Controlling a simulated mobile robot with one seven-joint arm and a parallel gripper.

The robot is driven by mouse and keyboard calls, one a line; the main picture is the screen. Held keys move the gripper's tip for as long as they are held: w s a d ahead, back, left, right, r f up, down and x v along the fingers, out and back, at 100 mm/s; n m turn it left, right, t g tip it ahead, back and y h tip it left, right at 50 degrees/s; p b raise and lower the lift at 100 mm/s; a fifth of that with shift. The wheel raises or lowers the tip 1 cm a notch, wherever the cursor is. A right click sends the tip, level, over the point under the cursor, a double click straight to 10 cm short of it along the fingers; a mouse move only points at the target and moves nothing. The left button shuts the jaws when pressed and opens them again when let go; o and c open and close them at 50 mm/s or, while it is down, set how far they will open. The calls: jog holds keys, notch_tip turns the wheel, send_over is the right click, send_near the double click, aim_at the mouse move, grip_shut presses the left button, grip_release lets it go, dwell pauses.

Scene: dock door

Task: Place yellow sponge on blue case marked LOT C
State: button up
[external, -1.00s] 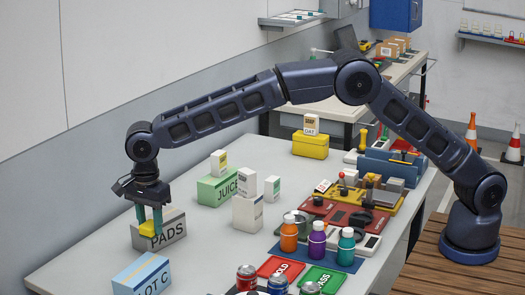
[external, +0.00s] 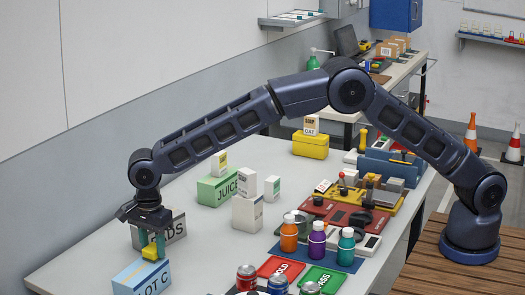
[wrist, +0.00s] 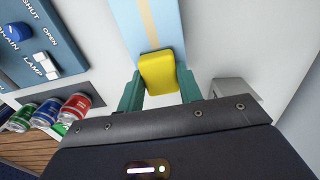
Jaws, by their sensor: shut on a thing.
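The yellow sponge (external: 152,253) is between the two green fingers of my gripper (external: 152,246), which is shut on it. The sponge also shows in the wrist view (wrist: 158,75), with a finger on either side. The light blue case marked LOT C (external: 142,280) stands at the front left of the table in the external view. The sponge is at the case's top rear in that view; I cannot tell whether they touch. In the wrist view the case's blue top with a tan stripe (wrist: 148,25) lies beyond the sponge.
A grey PADS case (external: 175,228) stands just behind my gripper. A green JUICE case (external: 217,188) and white boxes (external: 248,212) are further back. Several cans (external: 247,278), bottles (external: 317,240) and red and green trays (external: 281,267) stand to the right.

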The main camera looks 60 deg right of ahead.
aim_at(153, 247)
jog(key=o, duration=1)
jog(key=shift+c, duration=0.2)
notch_tip(153, 247, up, 12)
jog(key=shift+r, duration=0.15)
jog(key=shift+d, duration=0.1)
